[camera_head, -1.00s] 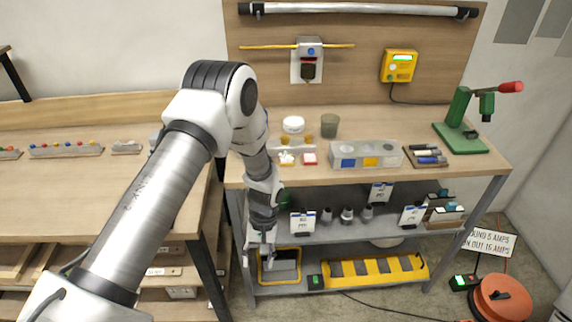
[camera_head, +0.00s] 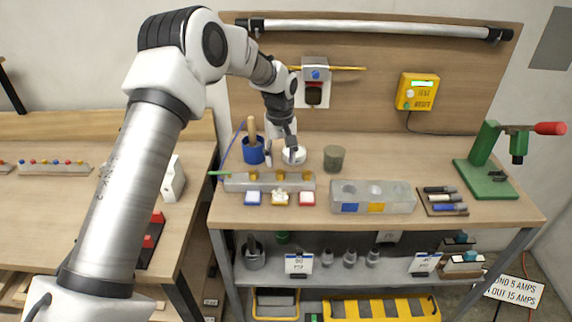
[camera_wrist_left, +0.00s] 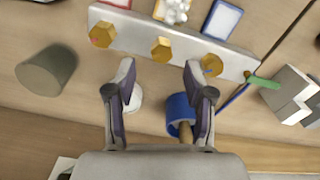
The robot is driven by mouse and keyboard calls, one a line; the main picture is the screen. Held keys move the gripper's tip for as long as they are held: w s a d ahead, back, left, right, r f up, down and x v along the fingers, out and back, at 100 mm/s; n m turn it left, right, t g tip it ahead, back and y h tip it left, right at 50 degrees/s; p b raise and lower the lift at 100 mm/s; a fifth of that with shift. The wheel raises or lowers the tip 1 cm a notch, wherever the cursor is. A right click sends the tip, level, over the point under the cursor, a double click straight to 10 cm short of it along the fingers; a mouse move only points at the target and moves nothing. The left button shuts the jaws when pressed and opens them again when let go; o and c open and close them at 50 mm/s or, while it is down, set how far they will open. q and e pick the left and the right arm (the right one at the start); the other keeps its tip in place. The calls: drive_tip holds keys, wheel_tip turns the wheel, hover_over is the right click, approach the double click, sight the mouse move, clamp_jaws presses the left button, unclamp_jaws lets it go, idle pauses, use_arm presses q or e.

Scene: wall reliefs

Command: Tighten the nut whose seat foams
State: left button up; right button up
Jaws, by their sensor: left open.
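A pale metal bar (camera_head: 238,184) on the bench carries three brass hex nuts; it also spans the left wrist view (camera_wrist_left: 135,27). White foam (camera_head: 279,195) sits on the yellow tile in front of the middle nut (camera_head: 279,176). The foam shows at the top of the left wrist view (camera_wrist_left: 174,9), with the middle nut (camera_wrist_left: 161,49) below it. A blue tile (camera_head: 253,198) and a red tile (camera_head: 307,198) flank it, both without foam. My left gripper (camera_wrist_left: 156,72) is open and empty, pointing at the bar, with the middle nut just beyond its fingertips. My right gripper is out of view.
Behind the bar stand a blue cup (camera_head: 253,153) with a wooden handle, a white jar (camera_head: 294,156) and a grey-green cup (camera_head: 334,158). A green stick (camera_wrist_left: 262,81) juts from the bar's end. A metal block (camera_head: 397,197) and green press (camera_head: 487,179) stand right.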

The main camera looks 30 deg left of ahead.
sight(280, 173)
use_arm(q)
drive_tip(key=shift+s+f+p, duration=0.3)
drive_tip(key=shift+s+f, duration=0.75)
drive_tip(key=shift+f, duration=0.1)
drive_tip(key=w+f, duration=0.2)
drive_tip(key=f, duration=0.1)
drive_tip(key=shift+w+f, duration=0.1)
drive_tip(key=shift+w, duration=0.2)
drive_tip(key=shift+s, duration=0.2)
drive_tip(key=shift+s+r, duration=0.3)
drive_tip(key=shift+r, duration=0.1)
drive_tip(key=c, duration=0.4)
drive_tip(key=shift+s+r, duration=0.1)
drive_tip(key=shift+s, duration=0.05)
drive_tip(key=c, duration=0.5)
drive_tip(key=shift+d, duration=0.1)
clamp_jaws()
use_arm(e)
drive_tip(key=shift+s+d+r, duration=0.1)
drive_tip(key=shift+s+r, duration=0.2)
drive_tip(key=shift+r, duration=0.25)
